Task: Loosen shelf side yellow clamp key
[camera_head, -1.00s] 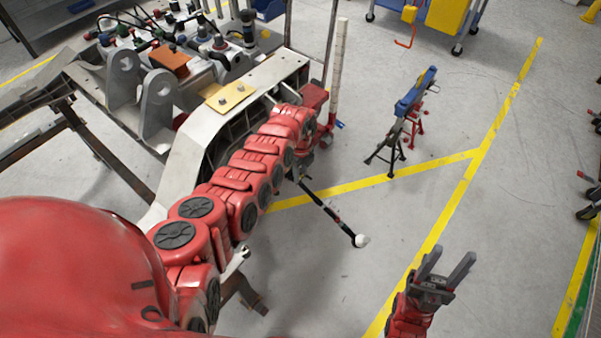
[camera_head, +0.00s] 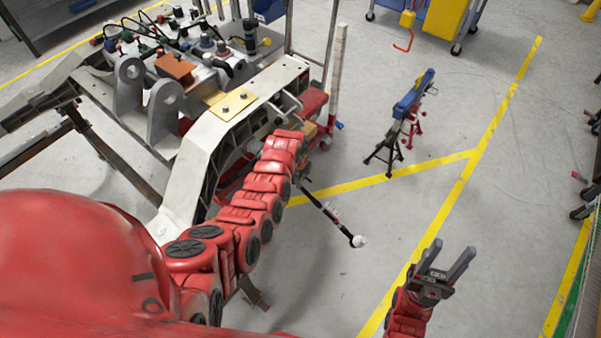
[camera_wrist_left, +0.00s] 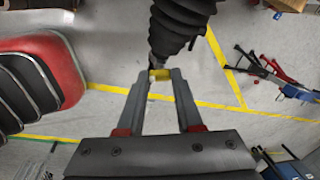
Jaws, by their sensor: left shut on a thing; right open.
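The yellow clamp key (camera_wrist_left: 160,73) is small and sits at the lower end of a ribbed black boot (camera_wrist_left: 177,28) in the left wrist view. My left gripper (camera_wrist_left: 158,80) is shut on it, with a fingertip on either side. In the head view my own red arm hides this gripper and the key. A dark rod with a white end (camera_head: 332,217) sticks out beyond the arm, pointing down and right. My right gripper (camera_head: 449,257) is open and empty over the floor at lower right.
The chassis frame (camera_head: 208,145), with a wooden plate on top, stands left of and behind my left arm. A blue-topped stand (camera_head: 413,92) is on the floor to the right. Yellow carts are at the back. Floor around my right gripper is clear.

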